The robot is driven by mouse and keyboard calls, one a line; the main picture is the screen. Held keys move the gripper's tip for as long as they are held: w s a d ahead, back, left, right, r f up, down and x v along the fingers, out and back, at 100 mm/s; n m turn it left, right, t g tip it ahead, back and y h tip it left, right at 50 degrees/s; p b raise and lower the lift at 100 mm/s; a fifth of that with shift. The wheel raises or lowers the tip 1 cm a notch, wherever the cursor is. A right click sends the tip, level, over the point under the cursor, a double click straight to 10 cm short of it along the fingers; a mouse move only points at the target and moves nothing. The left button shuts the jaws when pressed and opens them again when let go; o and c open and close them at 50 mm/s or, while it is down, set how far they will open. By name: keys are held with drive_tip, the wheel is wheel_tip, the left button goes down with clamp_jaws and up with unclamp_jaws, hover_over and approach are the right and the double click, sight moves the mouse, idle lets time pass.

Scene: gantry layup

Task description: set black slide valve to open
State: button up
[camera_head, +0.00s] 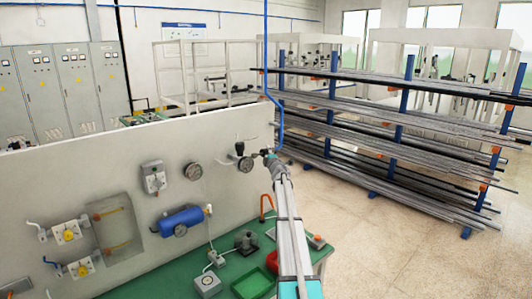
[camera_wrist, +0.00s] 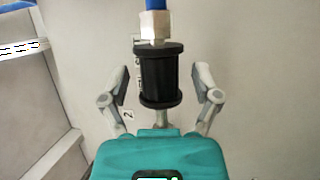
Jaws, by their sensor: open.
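The black slide valve (camera_wrist: 160,77) is a black spool-shaped sleeve with a flange at each end. In the wrist view it stands upright in the middle, below a metal hex fitting (camera_wrist: 155,25) and a blue hose (camera_wrist: 155,4). My gripper (camera_wrist: 161,92) is open, with one finger on each side of the sleeve and a visible gap on both sides. In the head view my gripper (camera_head: 269,155) is at the right end of the panel, by the lower end of the hose (camera_head: 267,60). There the valve is too small and covered to make out clearly.
The pale upright panel (camera_head: 60,180) carries gauges (camera_head: 194,171), a blue cylinder (camera_head: 182,220) and yellow-handled valves (camera_head: 67,232). A pipe rack (camera_head: 400,120) stands behind right. Floor at right is clear.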

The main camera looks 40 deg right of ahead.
drive_tip(key=shift+w+d+r, duration=0.1)
drive_tip(key=shift+w+d, duration=0.05)
drive_tip(key=shift+w, duration=0.35)
clamp_jaws()
